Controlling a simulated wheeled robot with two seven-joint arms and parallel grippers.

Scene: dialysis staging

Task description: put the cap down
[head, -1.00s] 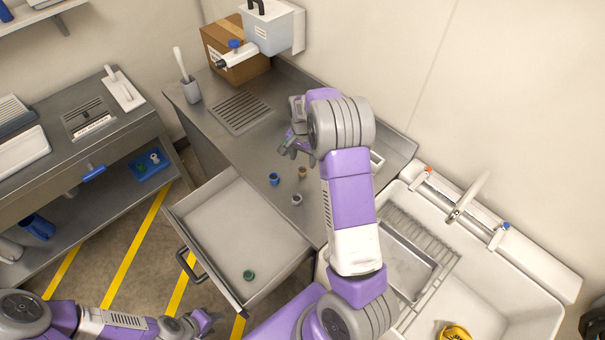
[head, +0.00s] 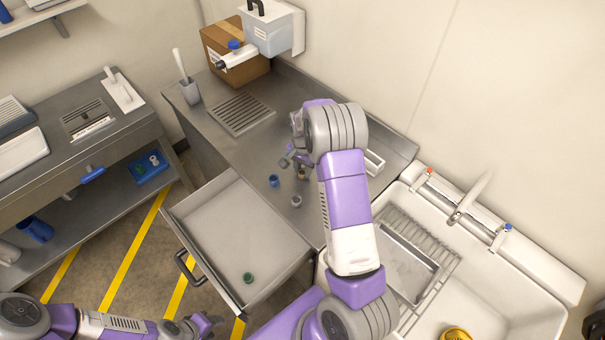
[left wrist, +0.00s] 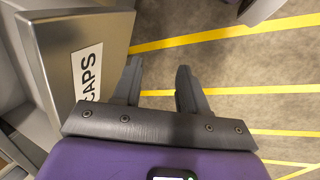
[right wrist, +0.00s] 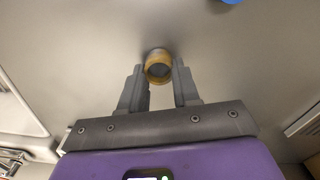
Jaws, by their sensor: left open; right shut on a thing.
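My right gripper (head: 292,163) is low over the steel counter and shut on a tan, ring-shaped cap (right wrist: 158,66), which shows between its fingertips in the right wrist view. In the head view the gripper partly hides this cap. Whether the cap touches the counter is hard to tell. A blue cap (head: 274,180) and a grey cap (head: 296,201) stand nearby on the counter. A green cap (head: 248,277) lies in the open drawer (head: 215,215). My left gripper (head: 213,323) is open and empty, beside the drawer front labelled CAPS (left wrist: 88,72).
The counter (head: 215,120) holds a drain grille, a cup with a brush, a cardboard box (head: 235,60) and a dispenser at the back. A sink (head: 520,290) with a rack is at right. A side bench (head: 70,170) stands at left. The drawer is mostly bare inside.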

